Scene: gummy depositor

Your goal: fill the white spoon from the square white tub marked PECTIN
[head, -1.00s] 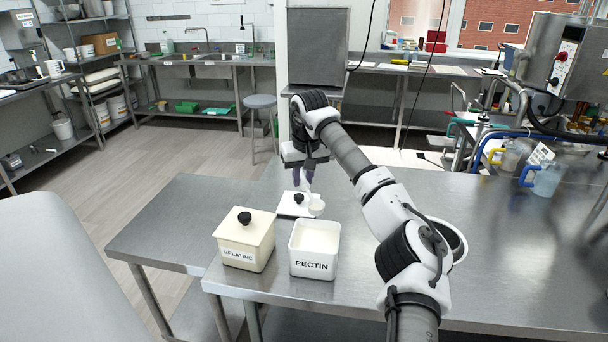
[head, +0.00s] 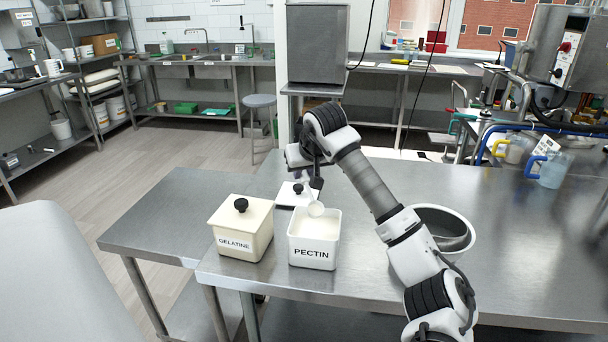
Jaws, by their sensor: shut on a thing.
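The square white tub marked PECTIN (head: 313,254) stands open on the metal table, with pale contents showing inside. My gripper (head: 305,178) is just behind and above the tub, pointing down, and partly hidden by my own wrist. It is shut on the white spoon (head: 316,209). The spoon's round bowl shows at the far rim of the tub, over the opening. I cannot tell whether it touches the contents or holds anything. A white lid with a black knob (head: 288,196) lies on the table behind the tub.
The lidded cream tub marked GELATINE (head: 242,232) stands close to the left of the PECTIN tub. A round open metal vessel (head: 462,243) is to the right, partly behind my arm. Blue- and yellow-handled jugs (head: 552,172) stand farther right. The table between is clear.

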